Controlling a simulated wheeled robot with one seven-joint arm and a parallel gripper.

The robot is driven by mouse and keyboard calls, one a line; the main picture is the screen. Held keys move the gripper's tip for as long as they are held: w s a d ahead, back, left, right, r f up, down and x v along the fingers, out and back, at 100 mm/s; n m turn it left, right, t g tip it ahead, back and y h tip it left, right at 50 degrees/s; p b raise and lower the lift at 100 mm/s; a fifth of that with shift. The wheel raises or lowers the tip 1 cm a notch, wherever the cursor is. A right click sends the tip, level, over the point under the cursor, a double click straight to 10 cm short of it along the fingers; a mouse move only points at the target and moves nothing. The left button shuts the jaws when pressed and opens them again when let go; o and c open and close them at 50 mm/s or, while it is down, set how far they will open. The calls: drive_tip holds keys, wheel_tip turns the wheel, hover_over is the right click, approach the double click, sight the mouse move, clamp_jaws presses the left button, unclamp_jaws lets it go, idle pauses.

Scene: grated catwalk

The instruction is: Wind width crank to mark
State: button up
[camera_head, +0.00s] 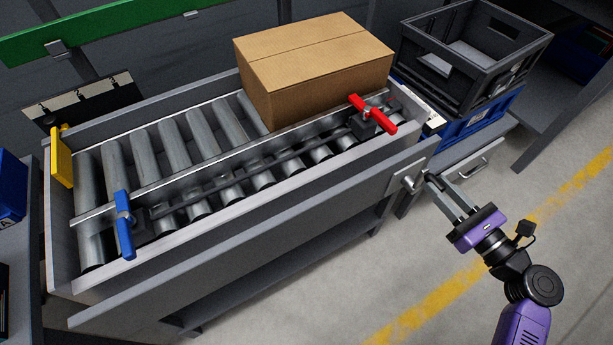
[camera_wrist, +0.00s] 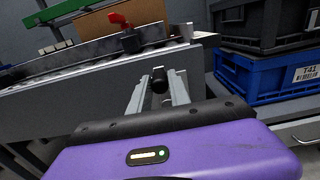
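The crank (camera_head: 408,182) is a small grey metal handle on a plate at the near right end of the roller conveyor's side. Its dark knob (camera_wrist: 160,80) shows in the wrist view. My gripper (camera_head: 440,186) reaches toward it from the right, its fingertips close to the crank. In the wrist view my gripper (camera_wrist: 160,90) has its two grey fingers apart, with the knob between their tips; I see no clear contact. The guide rail (camera_head: 200,172) lies along the rollers, with a blue clamp (camera_head: 124,225) and a red clamp (camera_head: 372,114). I cannot make out the mark.
A cardboard box (camera_head: 315,70) sits on the rollers behind the rail. A black crate (camera_head: 470,45) on a blue crate (camera_head: 470,125) stands right of the conveyor. A yellow tab (camera_head: 62,157) is at the left end. Floor at the lower right is clear.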

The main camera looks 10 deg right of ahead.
drive_tip(key=o, duration=0.3)
drive_tip(key=shift+s, duration=0.1)
drive_tip(key=shift+p+v, duration=1.45)
drive_tip(key=shift+v, duration=2.5)
